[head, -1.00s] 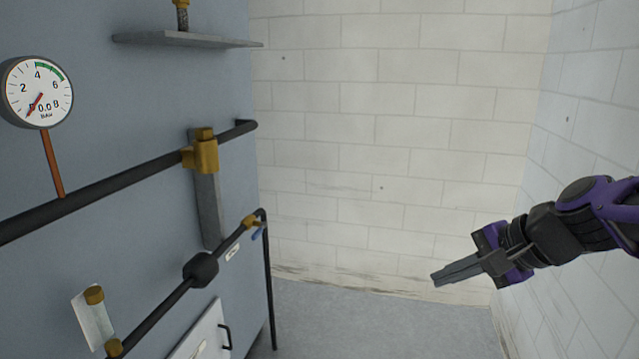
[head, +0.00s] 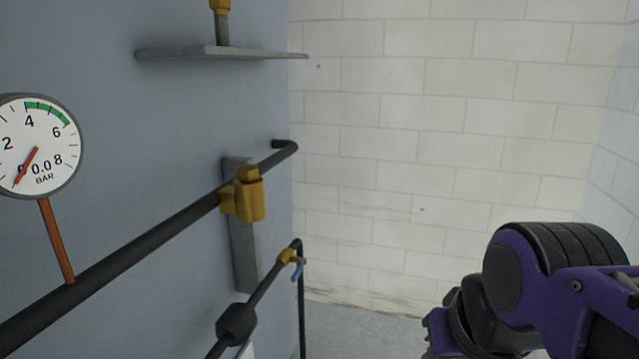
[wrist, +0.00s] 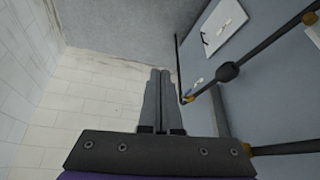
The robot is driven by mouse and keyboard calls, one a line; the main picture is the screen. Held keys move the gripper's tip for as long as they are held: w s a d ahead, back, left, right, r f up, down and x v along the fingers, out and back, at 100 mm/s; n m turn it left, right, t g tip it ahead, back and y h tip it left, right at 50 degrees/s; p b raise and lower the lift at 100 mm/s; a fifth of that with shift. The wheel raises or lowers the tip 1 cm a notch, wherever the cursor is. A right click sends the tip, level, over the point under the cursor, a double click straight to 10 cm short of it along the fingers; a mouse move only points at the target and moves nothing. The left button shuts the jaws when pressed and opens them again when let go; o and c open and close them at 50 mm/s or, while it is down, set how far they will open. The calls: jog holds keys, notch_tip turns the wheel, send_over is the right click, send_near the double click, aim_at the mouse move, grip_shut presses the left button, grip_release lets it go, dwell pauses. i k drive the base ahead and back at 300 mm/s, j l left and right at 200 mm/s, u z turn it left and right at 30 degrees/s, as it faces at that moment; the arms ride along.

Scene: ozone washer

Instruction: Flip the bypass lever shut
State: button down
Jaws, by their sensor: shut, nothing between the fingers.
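In the wrist view the brass valve (wrist: 187,99) sits just right of my fingers; the lever there is too small to make out clearly. My gripper (wrist: 160,73) is shut and empty, its fingers together and apart from the valve and pipe. In the head view only my arm's wrist shows at the lower right; the fingers are out of that frame.
The upper dark pipe (head: 140,245) carries a larger brass fitting (head: 243,196) on a grey bracket. A pressure gauge (head: 36,146) reads near zero. A grey shelf (head: 220,53) juts from the blue panel. A white brick wall (head: 440,150) closes the back. The space between panel and arm is open.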

aim_at(302, 262)
jog(key=i+u, duration=0.55)
jog(key=u, duration=0.2)
